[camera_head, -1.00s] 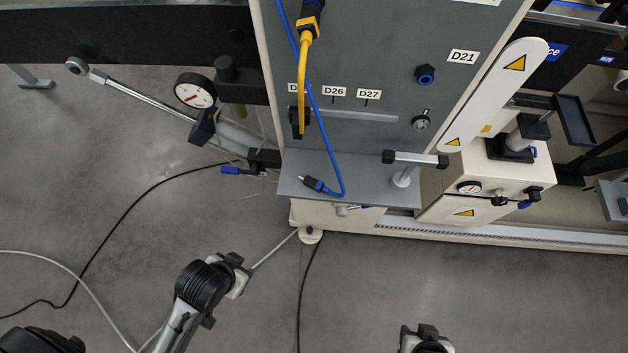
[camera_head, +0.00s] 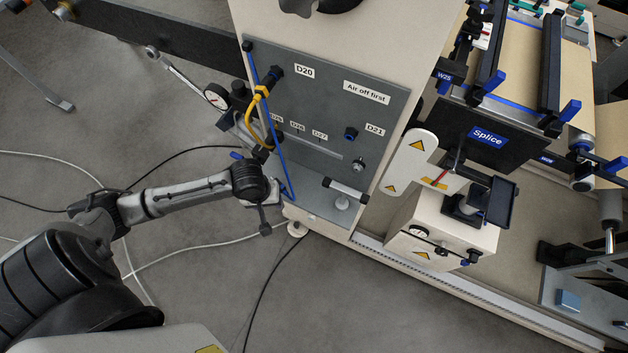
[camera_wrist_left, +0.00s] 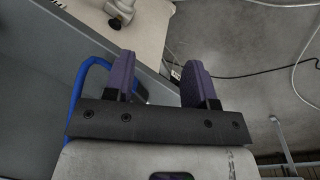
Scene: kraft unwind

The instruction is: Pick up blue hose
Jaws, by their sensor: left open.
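The blue hose (camera_head: 268,110) hangs down the grey panel (camera_head: 385,105) in the head view, from the panel's upper left corner to the small grey shelf at its foot. Its lower end is partly hidden by my left wrist. My left gripper (camera_head: 268,212) is beside the shelf's left edge, close to the hose's lower part. In the left wrist view the two purple fingers of my left gripper (camera_wrist_left: 158,80) are apart with nothing held between them. The blue hose (camera_wrist_left: 79,88) curves just left of the fingers, outside the gap. My right gripper is out of view.
A yellow hose (camera_head: 258,108) hangs close to the blue one. A black-and-silver handle (camera_head: 346,190) stands at the shelf's right. A dial gauge (camera_head: 215,97) is left of the panel. Cables (camera_head: 270,275) lie on the floor, which is otherwise open in front.

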